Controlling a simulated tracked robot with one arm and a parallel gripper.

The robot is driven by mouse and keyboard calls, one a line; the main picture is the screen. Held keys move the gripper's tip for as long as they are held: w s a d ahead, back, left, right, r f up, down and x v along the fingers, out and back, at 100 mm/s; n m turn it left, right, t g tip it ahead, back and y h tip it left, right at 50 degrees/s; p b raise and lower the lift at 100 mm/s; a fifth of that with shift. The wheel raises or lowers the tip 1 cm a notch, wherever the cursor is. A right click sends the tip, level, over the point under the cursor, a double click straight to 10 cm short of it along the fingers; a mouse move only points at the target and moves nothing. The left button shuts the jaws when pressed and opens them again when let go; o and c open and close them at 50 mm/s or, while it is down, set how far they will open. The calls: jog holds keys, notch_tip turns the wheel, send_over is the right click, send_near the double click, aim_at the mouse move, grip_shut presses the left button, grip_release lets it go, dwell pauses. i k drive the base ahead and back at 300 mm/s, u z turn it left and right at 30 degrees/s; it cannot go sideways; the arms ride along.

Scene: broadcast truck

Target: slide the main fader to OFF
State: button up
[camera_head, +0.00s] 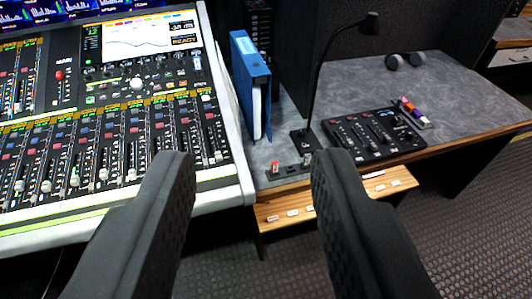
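The mixing console (235,165) fills the left side, with rows of channel faders. The left finger covers part of the console's lower right; the right finger is in front of the side desk's edge. The red-capped control is well left of and beyond the fingers.
A blue binder (250,75) stands on the side desk (440,75), beside a black desk lamp (312,85). A small black fader box (372,136), markers (413,110) and a small switch strip (290,168) lie there. A wooden shelf (275,214) juts out below.

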aim_at(60, 75)
jog(key=u, duration=0.95)
